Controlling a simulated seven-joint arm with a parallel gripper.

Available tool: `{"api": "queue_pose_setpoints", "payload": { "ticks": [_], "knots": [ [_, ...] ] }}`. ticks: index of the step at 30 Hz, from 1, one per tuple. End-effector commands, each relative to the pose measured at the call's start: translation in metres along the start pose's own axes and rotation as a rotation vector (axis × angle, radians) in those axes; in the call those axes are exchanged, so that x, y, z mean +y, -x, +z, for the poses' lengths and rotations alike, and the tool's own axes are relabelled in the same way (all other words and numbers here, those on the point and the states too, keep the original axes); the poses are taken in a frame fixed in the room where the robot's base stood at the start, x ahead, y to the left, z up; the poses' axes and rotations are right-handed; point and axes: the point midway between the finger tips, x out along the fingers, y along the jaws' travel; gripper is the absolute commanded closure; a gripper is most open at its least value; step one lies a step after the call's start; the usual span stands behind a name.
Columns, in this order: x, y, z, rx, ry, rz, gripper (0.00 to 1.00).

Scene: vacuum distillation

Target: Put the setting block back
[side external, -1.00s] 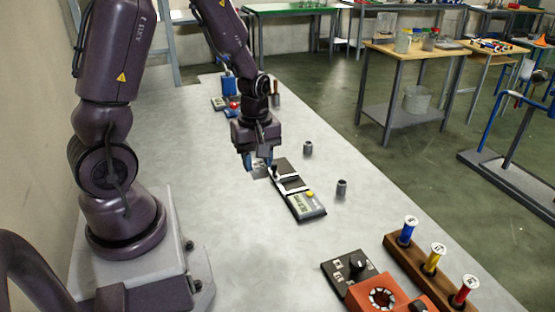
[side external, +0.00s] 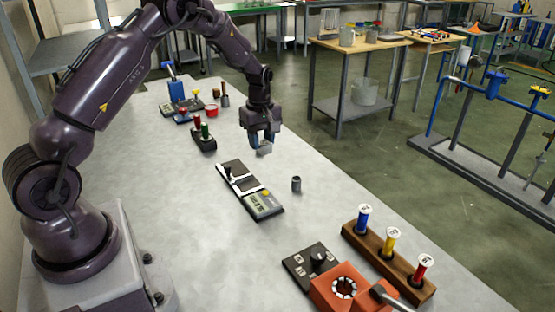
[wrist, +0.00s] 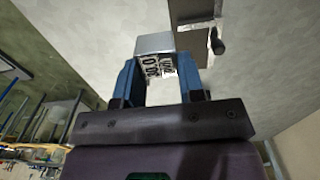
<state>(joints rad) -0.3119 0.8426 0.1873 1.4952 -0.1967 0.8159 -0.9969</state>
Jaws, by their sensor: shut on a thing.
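My gripper (side external: 262,141) is above the table, to the right of the far end of a dark instrument with a display (side external: 250,189). Its blue fingers (wrist: 158,76) are shut on the setting block (wrist: 154,44), a small grey metal block with a pale, dark-printed face. The block also shows below the fingertips in the side view (side external: 265,150), apart from the table. The instrument's dark end and black knob (wrist: 217,44) show in the wrist view. The block's original place cannot be told.
A small dark cylinder (side external: 296,184) stands right of the instrument. A black holder with red and green-handled items (side external: 204,137) is to the left. A wooden rack (side external: 388,262) with colored spools and an orange device (side external: 343,289) stand in front. The table's right edge is near.

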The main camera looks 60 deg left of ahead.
Motion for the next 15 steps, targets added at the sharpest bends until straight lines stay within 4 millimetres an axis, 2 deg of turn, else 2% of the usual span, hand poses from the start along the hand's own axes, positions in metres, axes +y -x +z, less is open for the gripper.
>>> {"api": "queue_pose_setpoints", "payload": {
  "ticks": [4, 9, 15],
  "knots": [
    [0.026, -0.015, -0.013, 0.000, 0.002, -0.001, 0.98],
    [0.048, -0.048, -0.023, -0.001, 0.001, -0.002, 0.98],
    [0.061, -0.064, -0.030, 0.001, 0.001, 0.000, 0.98]
  ]
}}
